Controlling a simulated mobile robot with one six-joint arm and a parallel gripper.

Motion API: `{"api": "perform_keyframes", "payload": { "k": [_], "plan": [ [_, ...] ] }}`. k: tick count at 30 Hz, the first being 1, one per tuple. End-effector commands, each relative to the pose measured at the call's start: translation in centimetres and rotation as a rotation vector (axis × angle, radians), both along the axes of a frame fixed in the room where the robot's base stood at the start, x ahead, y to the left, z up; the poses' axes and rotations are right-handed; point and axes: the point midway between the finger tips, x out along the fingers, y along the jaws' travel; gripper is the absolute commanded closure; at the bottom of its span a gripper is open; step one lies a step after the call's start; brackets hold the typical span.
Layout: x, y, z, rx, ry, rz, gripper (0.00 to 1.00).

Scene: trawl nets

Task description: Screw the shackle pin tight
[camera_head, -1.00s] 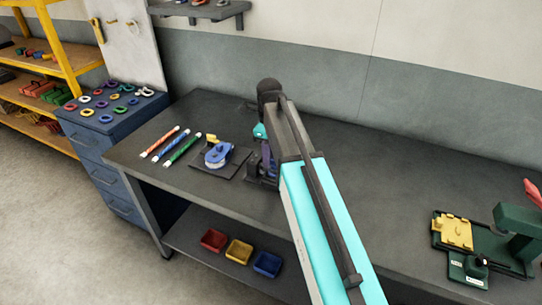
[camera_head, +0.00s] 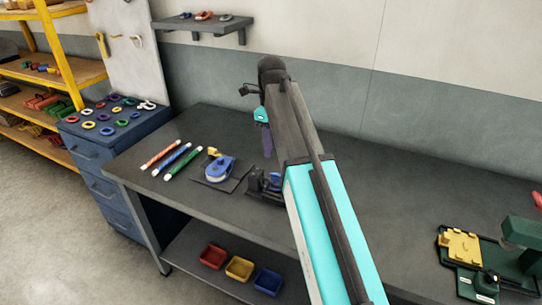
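A dark fixture (camera_head: 257,184) stands near the front edge of the bench, partly behind my arm. A small blue piece (camera_head: 275,181) sits in it; I cannot tell whether it is the shackle, and I cannot make out a pin. My gripper (camera_head: 267,142) hangs pointing down above and behind the fixture, apart from it. Its lower end looks purple and narrow. My arm covers part of it, and I cannot see whether its fingers are apart or hold anything.
Left of the fixture, a blue round object (camera_head: 220,169) and a small yellow piece (camera_head: 213,152) are on a dark mat (camera_head: 238,182). Red, blue and green striped sticks (camera_head: 171,160) lie further left. A green device (camera_head: 519,236) stands at the right. The bench between is clear.

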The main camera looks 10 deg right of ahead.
Motion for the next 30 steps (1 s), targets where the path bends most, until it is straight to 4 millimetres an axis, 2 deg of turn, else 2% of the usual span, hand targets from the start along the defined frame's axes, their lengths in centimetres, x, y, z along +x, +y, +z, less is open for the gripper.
{"api": "perform_keyframes", "payload": {
  "k": [6, 12, 30],
  "plan": [
    [0.1, 0.0, 2.5, 0.0, -0.001, 0.0, 0.73],
    [0.0, 0.0, 3.7, 0.001, 0.0, 0.0, 0.73],
    [-0.1, 0.0, 3.9, 0.001, 0.001, 0.0, 0.73]
  ]
}}
